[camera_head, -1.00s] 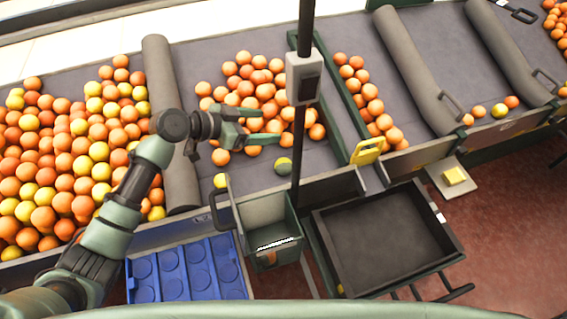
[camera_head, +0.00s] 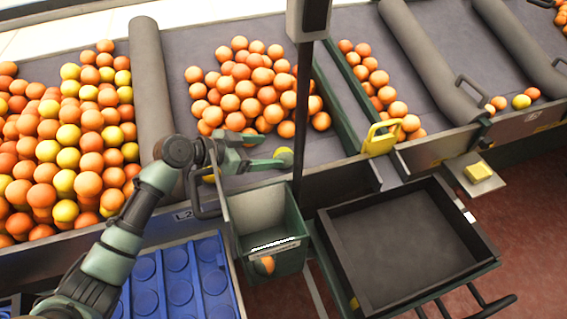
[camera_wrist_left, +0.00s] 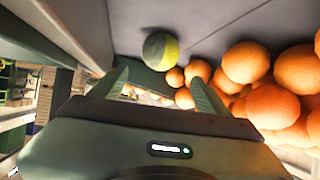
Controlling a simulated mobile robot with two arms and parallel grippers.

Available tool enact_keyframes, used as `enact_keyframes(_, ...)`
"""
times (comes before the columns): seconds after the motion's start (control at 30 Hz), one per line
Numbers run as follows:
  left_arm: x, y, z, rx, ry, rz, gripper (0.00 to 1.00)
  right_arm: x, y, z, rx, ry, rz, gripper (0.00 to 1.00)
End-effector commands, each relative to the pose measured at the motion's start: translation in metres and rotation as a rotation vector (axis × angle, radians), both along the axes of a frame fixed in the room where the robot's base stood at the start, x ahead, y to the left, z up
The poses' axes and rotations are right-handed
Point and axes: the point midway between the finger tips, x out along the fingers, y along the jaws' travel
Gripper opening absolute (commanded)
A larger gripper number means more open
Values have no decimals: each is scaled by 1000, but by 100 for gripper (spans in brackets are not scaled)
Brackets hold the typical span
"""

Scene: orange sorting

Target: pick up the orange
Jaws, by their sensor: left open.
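My left gripper (camera_head: 272,150) is open and empty over the grey belt, at the near edge of a heap of oranges (camera_head: 235,88). A half-green, half-yellow fruit (camera_head: 284,153) lies apart from the heap, at the tip of the nearer finger, which partly hides it. In the left wrist view this two-toned fruit (camera_wrist_left: 160,50) lies just beyond the open fingers (camera_wrist_left: 158,79), and oranges (camera_wrist_left: 246,62) crowd in on the right. I cannot tell whether a finger touches the fruit. My right gripper is not in view.
A dark upright post (camera_head: 306,110) stands just right of the gripper. A green bin (camera_head: 235,220) hangs below the belt edge, beside a black tray (camera_head: 330,232). Mixed orange and yellow fruit (camera_head: 68,135) fills the left, past a grey roller (camera_head: 150,75). A blue crate (camera_head: 222,285) is nearest.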

Motion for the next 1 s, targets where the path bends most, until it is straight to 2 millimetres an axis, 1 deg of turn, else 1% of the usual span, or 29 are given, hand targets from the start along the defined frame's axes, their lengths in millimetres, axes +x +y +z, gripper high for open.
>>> enact_keyframes(0.17, 8, -16, -10, 0, 3, -1, 76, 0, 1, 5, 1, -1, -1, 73)
enact_keyframes(0.4, 18, -38, -33, -2, 4, -1, 76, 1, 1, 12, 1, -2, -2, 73)
enact_keyframes(0.5, 23, -47, -39, -1, 2, 0, 76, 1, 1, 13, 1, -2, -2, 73)
enact_keyframes(0.6, 25, -50, -42, 1, 2, 0, 76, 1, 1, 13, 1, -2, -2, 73)
enact_keyframes(0.8, 26, -51, -43, 2, 1, 0, 76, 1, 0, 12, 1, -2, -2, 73)
enact_keyframes(0.83, 26, -51, -43, 2, 1, 0, 74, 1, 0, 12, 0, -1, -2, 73)
enact_keyframes(0.87, 26, -51, -43, 2, 1, 0, 65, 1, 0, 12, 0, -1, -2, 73)
enact_keyframes(0.9, 26, -51, -43, 2, 1, 0, 54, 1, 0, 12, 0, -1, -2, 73)
enact_keyframes(0.97, 26, -50, -43, 2, 1, 0, 38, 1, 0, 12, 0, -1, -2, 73)
enact_keyframes(1.0, 26, -50, -43, 2, 1, 0, 26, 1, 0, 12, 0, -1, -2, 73)
